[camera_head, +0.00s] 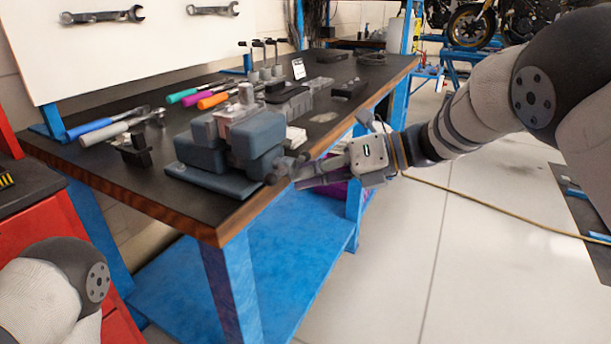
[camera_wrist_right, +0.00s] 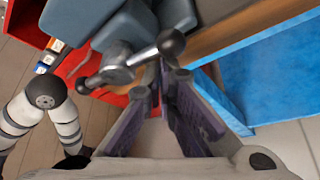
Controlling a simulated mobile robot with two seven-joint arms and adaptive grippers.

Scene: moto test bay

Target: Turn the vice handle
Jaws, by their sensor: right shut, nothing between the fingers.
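The blue-grey vice (camera_head: 235,140) sits at the front corner of the workbench. Its dark handle (camera_head: 285,168) sticks out past the bench edge. In the wrist view the handle (camera_wrist_right: 140,62) is a bar with a round knob at each end, running slantwise through the screw head. My right gripper (camera_head: 301,178) is shut and empty beside the handle, just off the bench edge. In the wrist view its fingertips (camera_wrist_right: 164,72) are close below the upper knob; I cannot tell whether they touch. My left arm shows at lower left, but its gripper is out of view.
The workbench (camera_head: 110,180) has a dark top with a wooden edge and blue legs. Several coloured-handled tools (camera_head: 185,95) lie behind the vice. A red cabinet (camera_head: 60,240) stands at left. A yellowish cable (camera_head: 480,205) crosses the floor. Floor at right is mostly open.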

